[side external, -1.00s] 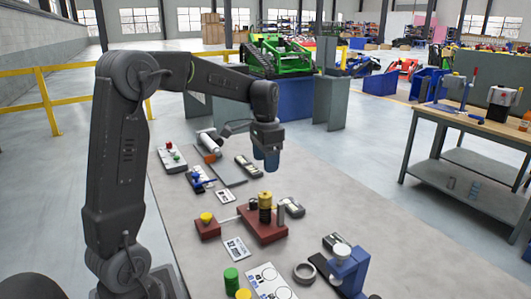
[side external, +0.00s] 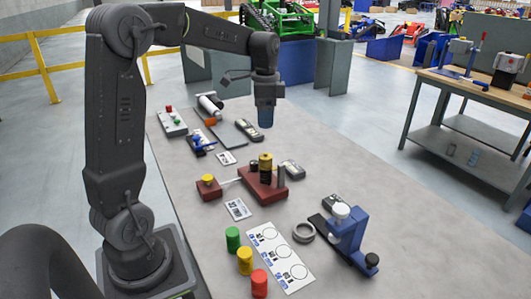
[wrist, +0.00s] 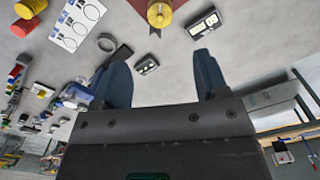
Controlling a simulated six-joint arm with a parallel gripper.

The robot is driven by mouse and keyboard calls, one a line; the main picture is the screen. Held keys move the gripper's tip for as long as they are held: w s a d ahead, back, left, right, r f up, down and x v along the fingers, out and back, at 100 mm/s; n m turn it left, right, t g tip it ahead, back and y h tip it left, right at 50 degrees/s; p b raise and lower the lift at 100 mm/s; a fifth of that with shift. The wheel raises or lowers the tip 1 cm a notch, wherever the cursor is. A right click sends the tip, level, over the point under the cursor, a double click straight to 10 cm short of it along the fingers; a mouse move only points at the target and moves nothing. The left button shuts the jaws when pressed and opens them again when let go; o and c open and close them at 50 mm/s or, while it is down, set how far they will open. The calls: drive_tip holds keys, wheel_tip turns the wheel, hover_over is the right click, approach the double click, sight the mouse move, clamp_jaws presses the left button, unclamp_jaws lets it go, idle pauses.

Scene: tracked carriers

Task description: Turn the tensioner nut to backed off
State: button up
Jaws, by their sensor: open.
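My gripper (side external: 265,126) hangs above the far half of the grey bench, fingers down, open and empty. It also shows in the wrist view (wrist: 160,75), its two blue fingers apart with bare bench between them. A dark red base (side external: 267,190) carries an upright brass-coloured cylinder (side external: 265,162) and a grey post, with a thin rod leading to a small red block with a yellow cap (side external: 207,180). The red base and yellow part (wrist: 160,14) show at the top of the wrist view. I cannot tell which part is the tensioner nut. My gripper is clear of this assembly.
A blue fixture with a white knob (side external: 347,235) stands at the right. Green (side external: 233,238), yellow (side external: 245,261) and red (side external: 259,283) cylinders stand beside a white marked card (side external: 280,258). Small devices lie around the red base. The bench's right side is largely clear.

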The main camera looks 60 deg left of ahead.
sight(265, 156)
wheel_tip(265, 156, down, 13)
drive_tip(key=shift+f, duration=0.15)
drive_tip(key=shift+c, duration=0.2)
